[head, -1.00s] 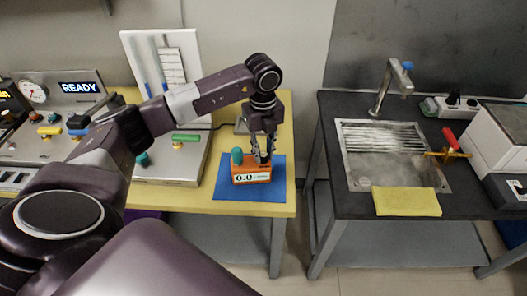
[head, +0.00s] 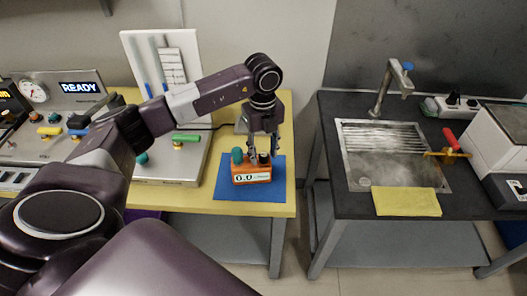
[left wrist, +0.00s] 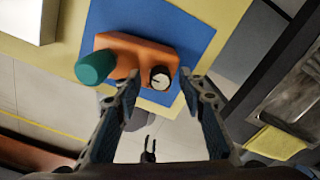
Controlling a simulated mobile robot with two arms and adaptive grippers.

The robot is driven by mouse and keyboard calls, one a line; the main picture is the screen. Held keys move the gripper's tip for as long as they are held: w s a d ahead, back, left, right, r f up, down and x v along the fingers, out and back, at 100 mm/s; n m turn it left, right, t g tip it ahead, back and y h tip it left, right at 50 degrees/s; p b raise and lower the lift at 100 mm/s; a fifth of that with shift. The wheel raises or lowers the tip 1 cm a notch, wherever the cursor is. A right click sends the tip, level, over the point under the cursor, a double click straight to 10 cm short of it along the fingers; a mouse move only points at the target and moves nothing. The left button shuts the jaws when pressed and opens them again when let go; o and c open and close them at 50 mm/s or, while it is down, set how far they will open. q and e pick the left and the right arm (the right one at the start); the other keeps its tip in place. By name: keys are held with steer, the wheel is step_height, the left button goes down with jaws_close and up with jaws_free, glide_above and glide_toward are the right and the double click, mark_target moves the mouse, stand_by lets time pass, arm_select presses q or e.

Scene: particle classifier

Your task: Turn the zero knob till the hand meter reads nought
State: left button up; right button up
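The orange hand meter (head: 243,178) stands on a blue mat (head: 225,190) at the right end of the yellow bench. Its small display seems to read 0.0. The zero knob (head: 264,158) is dark on top of the meter, beside a green round part (head: 237,156). In the left wrist view the knob (left wrist: 160,77) shows a pale face with a dark mark. My left gripper (head: 262,153) is open above the meter. Its fingertips lie on either side of the knob with visible gaps. My right gripper is out of view.
A panel with a READY display (head: 80,88) and a gauge (head: 33,90) stands at the left. Right of a floor gap is a dark bench with a sink (head: 365,185), tap (head: 383,88) and yellow cloth (head: 407,202).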

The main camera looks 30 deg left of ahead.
mark_target(263, 155)
arm_select(q)
step_height(263, 155, up, 12)
stand_by(0.5)
stand_by(0.3)
